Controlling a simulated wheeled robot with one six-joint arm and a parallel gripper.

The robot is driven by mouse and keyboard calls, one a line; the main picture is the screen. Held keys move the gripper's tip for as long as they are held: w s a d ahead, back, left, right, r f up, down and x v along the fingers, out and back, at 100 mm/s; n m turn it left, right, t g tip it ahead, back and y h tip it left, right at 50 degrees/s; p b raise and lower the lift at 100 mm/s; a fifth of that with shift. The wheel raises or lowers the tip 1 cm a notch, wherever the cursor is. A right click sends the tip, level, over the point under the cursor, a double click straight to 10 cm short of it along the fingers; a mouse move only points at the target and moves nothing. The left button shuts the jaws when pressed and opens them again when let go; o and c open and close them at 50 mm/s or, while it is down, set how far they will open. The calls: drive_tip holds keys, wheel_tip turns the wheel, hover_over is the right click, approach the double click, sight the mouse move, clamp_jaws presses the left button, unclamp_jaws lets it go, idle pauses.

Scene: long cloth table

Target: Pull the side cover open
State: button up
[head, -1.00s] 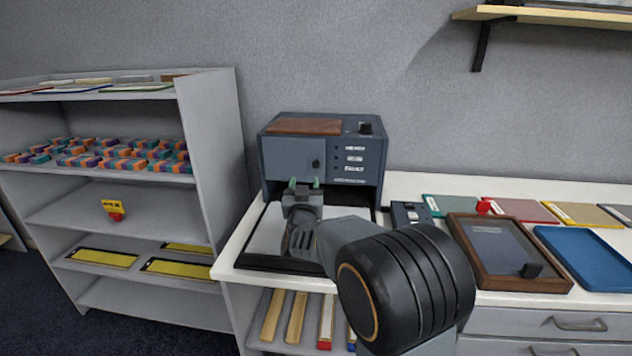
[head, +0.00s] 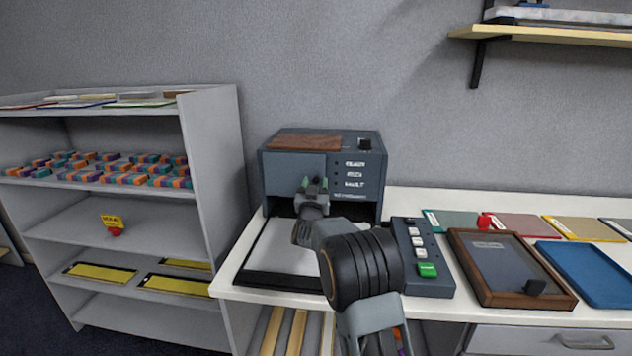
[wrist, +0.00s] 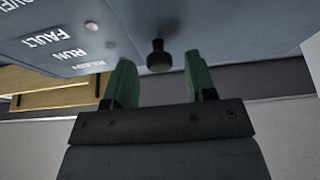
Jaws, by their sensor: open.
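The blue-grey machine (head: 350,205) stands upright on the white table against the wall. Its flat front cover panel (head: 285,168) appears closed. In the wrist view a small black knob (wrist: 158,57) sticks out of the panel, roughly between and just beyond my fingertips; I see no contact. My gripper (head: 314,184) is open, with green fingers, close in front of the panel. It also shows in the wrist view (wrist: 160,78). In the head view the gripper hides the knob.
A black-edged tray (head: 280,282) lies under and before the machine. A button box (head: 444,288) with a green button stands right of my arm. A wooden-framed panel (head: 458,265) and a blue tray (head: 590,275) lie further right. A grey shelf (head: 213,180) stands left.

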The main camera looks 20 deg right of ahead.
drive_tip(key=shift+w+d+r, duration=0.25)
drive_tip(key=shift+w+d, duration=0.05)
drive_tip(key=shift+w, duration=0.2)
clamp_jaws()
idle(0.3)
